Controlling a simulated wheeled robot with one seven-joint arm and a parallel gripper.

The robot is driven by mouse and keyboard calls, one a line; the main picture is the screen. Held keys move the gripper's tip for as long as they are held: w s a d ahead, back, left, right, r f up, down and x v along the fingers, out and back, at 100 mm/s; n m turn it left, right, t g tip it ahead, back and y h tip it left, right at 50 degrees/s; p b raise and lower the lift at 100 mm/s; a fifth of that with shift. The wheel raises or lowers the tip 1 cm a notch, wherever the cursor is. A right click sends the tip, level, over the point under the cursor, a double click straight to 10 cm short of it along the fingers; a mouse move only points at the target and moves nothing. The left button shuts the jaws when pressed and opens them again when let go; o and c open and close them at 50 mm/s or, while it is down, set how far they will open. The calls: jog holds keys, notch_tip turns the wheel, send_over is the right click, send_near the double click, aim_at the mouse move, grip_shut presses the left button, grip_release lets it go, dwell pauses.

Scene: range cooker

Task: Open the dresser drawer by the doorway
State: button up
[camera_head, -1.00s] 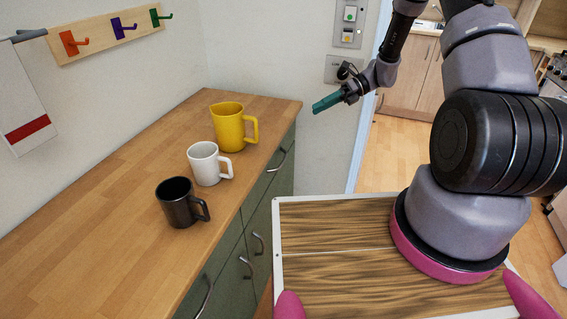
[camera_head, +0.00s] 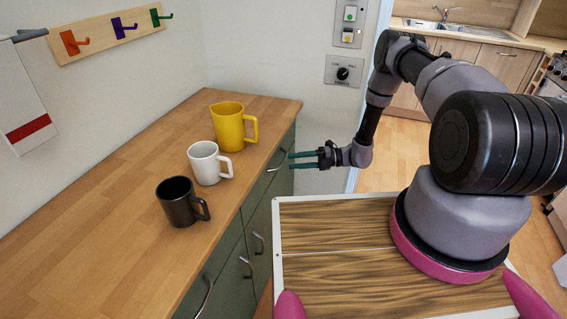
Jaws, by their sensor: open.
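The dresser (camera_head: 110,190) has a wooden top and a green front. Its far drawer (camera_head: 263,187), by the doorway, is closed and has a curved metal handle (camera_head: 276,161). My gripper (camera_head: 291,160) has teal fingers that point left at this handle, one above the other with a gap between. The fingertips show at or just in front of the handle's right end. I cannot tell whether they touch it or stand around it. The gripper is open and holds nothing.
A yellow jug (camera_head: 228,127), a white mug (camera_head: 206,163) and a black mug (camera_head: 177,203) stand on the dresser top near its front edge. Lower handles (camera_head: 258,243) stick out nearer to me. The doorway floor (camera_head: 400,165) is clear.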

aim_at(284, 161)
jog(key=shift+a+f, duration=0.15)
jog(key=shift+a, duration=2.2)
grip_shut()
